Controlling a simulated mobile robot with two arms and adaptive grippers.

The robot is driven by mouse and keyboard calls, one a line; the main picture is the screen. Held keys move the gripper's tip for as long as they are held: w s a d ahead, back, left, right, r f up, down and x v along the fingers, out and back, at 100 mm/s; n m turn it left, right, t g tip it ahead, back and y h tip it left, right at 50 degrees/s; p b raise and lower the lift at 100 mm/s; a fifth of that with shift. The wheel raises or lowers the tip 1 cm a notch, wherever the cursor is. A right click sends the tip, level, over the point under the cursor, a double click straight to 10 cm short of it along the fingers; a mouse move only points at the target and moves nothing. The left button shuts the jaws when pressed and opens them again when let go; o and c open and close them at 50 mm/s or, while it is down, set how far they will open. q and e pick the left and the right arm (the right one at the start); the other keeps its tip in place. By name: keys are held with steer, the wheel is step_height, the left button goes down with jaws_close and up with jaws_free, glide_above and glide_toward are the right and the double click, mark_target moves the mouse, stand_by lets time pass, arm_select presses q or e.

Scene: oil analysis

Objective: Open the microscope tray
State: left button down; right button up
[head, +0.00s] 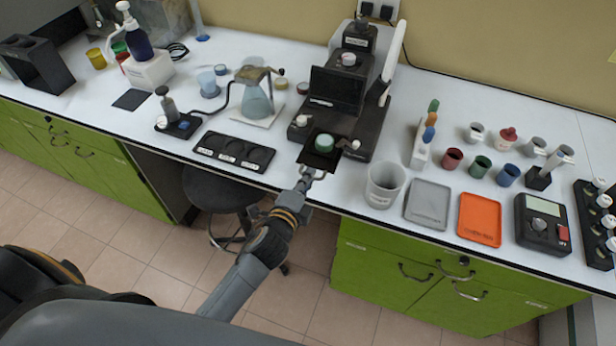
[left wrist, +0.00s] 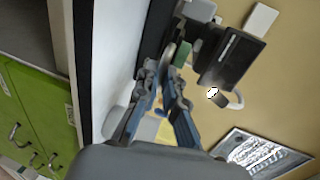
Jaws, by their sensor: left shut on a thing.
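The black microscope (head: 340,95) stands at the back of the white bench. It also shows in the left wrist view (left wrist: 232,58). Its dark square tray (head: 308,161) sticks out at the front, reaching to about the bench edge. My right gripper is not in view.
A black three-slot holder (head: 234,151) lies left of the tray. A clear beaker (head: 384,184), a grey tray (head: 428,204) and an orange tray (head: 480,219) stand to the right. A black stool (head: 222,187) is below the bench. Floor in front is clear.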

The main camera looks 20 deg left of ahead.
arm_select(q)
steer(key=c, duration=1.9)
jaws_free()
steer(key=o, duration=0.4)
steer(key=shift+o, duration=0.2)
steer(key=v, duration=1.2)
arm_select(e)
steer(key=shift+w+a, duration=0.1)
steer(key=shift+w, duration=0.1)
